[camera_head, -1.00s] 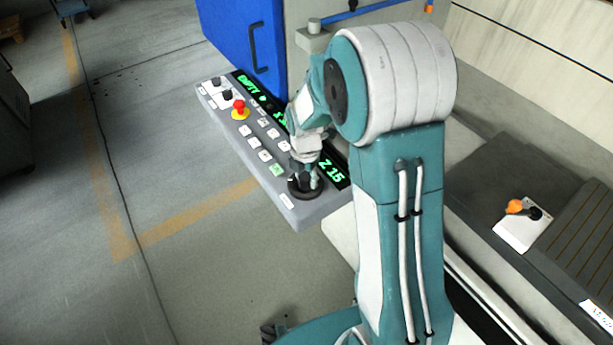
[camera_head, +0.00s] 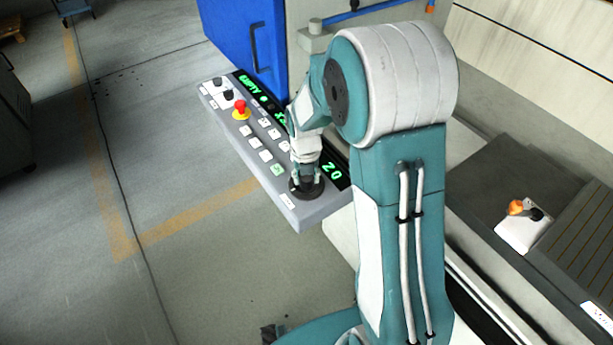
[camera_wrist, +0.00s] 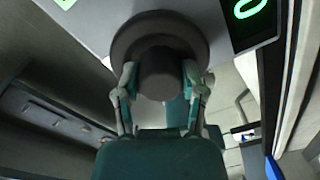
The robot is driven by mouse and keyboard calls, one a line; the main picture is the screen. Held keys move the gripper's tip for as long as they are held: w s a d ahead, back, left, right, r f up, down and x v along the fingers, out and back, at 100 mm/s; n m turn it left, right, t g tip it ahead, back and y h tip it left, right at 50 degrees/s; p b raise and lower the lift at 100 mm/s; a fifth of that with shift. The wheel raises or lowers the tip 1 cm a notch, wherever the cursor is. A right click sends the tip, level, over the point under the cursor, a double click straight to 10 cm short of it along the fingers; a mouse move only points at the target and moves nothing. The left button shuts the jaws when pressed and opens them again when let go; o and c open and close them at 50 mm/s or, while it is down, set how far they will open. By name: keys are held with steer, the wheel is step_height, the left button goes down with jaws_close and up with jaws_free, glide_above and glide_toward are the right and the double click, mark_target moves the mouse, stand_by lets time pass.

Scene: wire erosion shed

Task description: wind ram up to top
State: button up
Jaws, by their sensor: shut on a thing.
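A dark round handwheel (camera_head: 304,190) sits at the near end of the grey control panel (camera_head: 318,213). In the wrist view the wheel (camera_wrist: 160,35) shows as a dark disc with a thick central knob (camera_wrist: 160,74). My gripper (camera_head: 307,179) reaches down onto it from above. In the wrist view the gripper's two fingers (camera_wrist: 160,84) are shut on the knob, one on each side. The green display beside the wheel reads "Z 0" (camera_head: 332,170). The ram itself cannot be made out.
A red stop button (camera_head: 240,106) on yellow, two black knobs and several white keys sit along the panel. A green key (camera_head: 277,169) lies close to the wheel. A blue cabinet (camera_head: 240,40) stands behind. An orange-topped lever (camera_head: 516,207) is at right.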

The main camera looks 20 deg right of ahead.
steer(key=shift+w+n, duration=0.15)
steer(key=shift+n, duration=0.15)
stand_by(0.4)
steer(key=o, duration=1.1)
steer(key=shift+a, duration=0.1)
steer(key=shift+o, duration=0.2)
step_height(320, 180, up, 12)
steer(key=shift+a, duration=0.15)
steer(key=shift+f, duration=0.1)
